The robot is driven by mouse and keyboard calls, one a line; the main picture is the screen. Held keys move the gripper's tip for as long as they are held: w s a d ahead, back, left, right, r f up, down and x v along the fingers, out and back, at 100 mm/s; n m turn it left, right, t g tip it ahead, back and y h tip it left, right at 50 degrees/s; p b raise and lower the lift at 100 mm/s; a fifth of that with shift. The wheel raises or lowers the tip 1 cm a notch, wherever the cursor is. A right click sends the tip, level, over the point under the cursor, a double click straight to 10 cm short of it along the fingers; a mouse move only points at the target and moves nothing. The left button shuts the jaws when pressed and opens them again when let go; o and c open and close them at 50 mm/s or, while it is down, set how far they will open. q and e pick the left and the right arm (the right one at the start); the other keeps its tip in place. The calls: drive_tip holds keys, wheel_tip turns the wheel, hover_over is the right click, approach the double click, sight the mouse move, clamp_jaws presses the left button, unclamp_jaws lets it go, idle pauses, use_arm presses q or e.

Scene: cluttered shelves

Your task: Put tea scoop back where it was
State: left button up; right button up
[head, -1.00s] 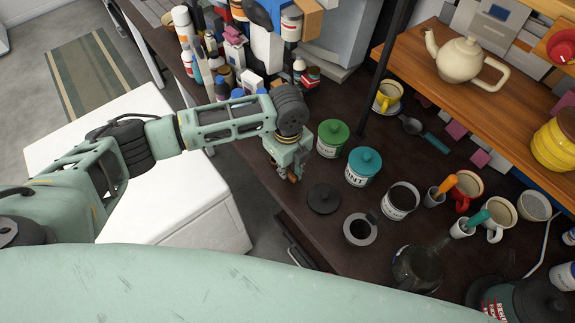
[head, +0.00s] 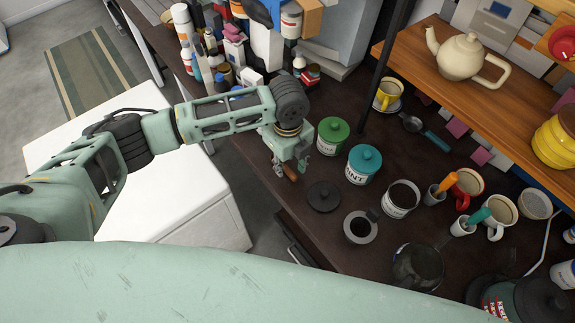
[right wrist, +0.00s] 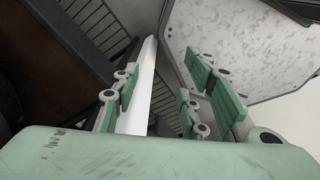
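My left gripper (head: 290,168) is over the counter's front edge, left of the green-lidded canister (head: 333,131). Its fingers look spread, with a small brown handle-like piece (head: 291,173) between or just behind them; I cannot tell if they touch it or whether it belongs to the tea scoop. A metal scoop with a teal handle (head: 436,141) lies on the counter below the wooden shelf. An open canister (head: 399,200) stands right of a black lid (head: 323,197). My right gripper (right wrist: 165,95) is open and empty in the right wrist view, away from the counter items.
A teal-lidded canister (head: 364,162), a dark cup (head: 360,229), a glass pot (head: 417,266) and several mugs crowd the counter. A dark post (head: 385,65) rises behind. The wooden shelf (head: 510,110) holds a cream teapot (head: 462,57). Bottles crowd the upper left.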

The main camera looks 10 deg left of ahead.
sight(288, 168)
use_arm(q)
wheel_tip(288, 168, up, 10)
drive_tip(key=b, duration=0.2)
drive_tip(key=shift+r, duration=0.25)
